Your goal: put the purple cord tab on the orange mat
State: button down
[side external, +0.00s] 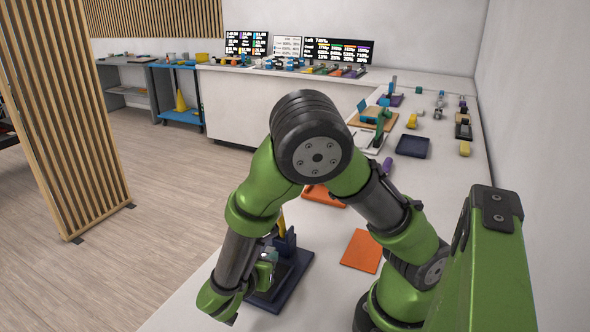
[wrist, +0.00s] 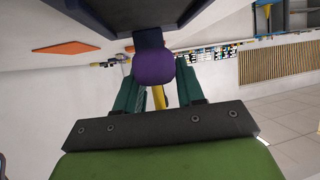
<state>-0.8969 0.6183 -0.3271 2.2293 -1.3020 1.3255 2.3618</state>
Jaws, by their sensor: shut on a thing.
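The purple cord tab (wrist: 153,66) is a rounded piece between the two teal fingers of my gripper (wrist: 158,88) in the wrist view. My gripper is shut on it. The tab meets a dark blue block (wrist: 148,38) by the dark navy stand (wrist: 125,12); I cannot tell whether they are joined. In the side view my gripper (side external: 270,257) is low at the navy stand (side external: 283,290), and the tab is hidden there. The orange mat (side external: 361,250) lies flat and bare on the counter, right of the stand; an orange patch (wrist: 70,47) shows in the wrist view.
A second flat orange piece (side external: 325,197) lies farther back, partly behind my arm. A dark navy tray (side external: 413,146), a purple cylinder (side external: 387,165) and several small items stand farther along the counter. The counter around the orange mat is clear. A wall (side external: 540,140) bounds the right side.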

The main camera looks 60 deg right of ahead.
jog(key=shift+f, duration=1.65)
jog(key=shift+f, duration=0.1)
jog(key=c, duration=0.7)
grip_release()
